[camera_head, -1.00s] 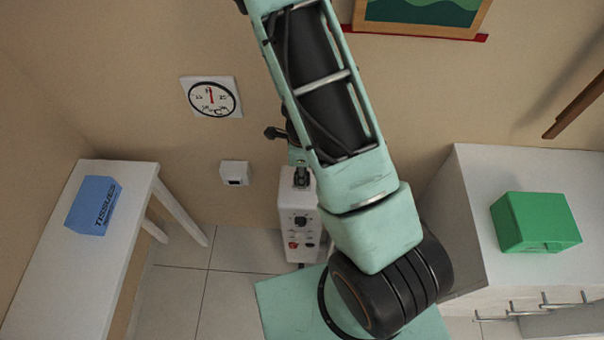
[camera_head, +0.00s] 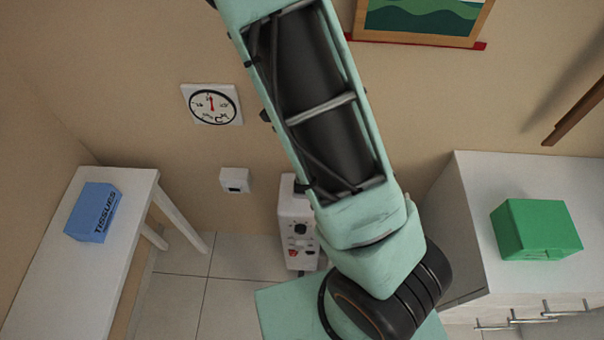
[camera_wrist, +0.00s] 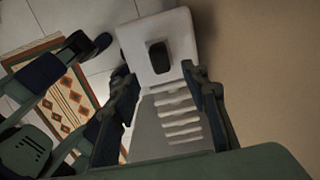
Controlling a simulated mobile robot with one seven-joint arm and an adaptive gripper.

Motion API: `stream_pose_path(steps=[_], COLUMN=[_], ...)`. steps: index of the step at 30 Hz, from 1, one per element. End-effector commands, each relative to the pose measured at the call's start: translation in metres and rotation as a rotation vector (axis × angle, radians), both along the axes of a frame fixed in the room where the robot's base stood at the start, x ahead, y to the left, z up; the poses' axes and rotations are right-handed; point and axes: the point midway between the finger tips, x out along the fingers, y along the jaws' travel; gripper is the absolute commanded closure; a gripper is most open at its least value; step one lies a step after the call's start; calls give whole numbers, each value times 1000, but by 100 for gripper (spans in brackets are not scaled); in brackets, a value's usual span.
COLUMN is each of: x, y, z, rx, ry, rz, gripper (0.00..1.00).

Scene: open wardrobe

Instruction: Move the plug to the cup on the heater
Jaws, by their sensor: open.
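The heater (camera_head: 293,235) is a white upright box with a dark knob and a red switch on its front. It stands on the floor by the back wall, partly behind my arm. In the wrist view, the heater (camera_wrist: 179,29) shows a pale top and a slotted face. A small dark block (camera_wrist: 158,57) is on its top; I cannot tell whether it is the plug, the cup or a heater part. My gripper (camera_wrist: 158,76) is open, its fingers to either side of the heater, with nothing visibly held. I cannot clearly identify the plug or cup.
A white table (camera_head: 62,285) with a blue tissue box (camera_head: 94,212) stands left. A white drawer cabinet (camera_head: 477,190) with a green box (camera_head: 536,229) stands right. A small white wall box (camera_head: 235,181) and a gauge (camera_head: 212,104) hang behind. A patterned rug (camera_wrist: 72,103) lies on the floor.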

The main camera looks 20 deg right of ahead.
Motion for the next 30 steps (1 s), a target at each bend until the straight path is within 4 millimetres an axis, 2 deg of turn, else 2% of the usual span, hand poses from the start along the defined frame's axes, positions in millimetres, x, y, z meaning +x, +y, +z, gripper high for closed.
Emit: stream_pose_path(steps=[3,9,26,30], x=[1,0,0,12], y=[1,0,0,-4], z=[17,29,30,26], rx=[0,0,-1,1], ry=[-2,0,0,-29], rz=[4,1,0,-2], gripper=[59,59,59,59])
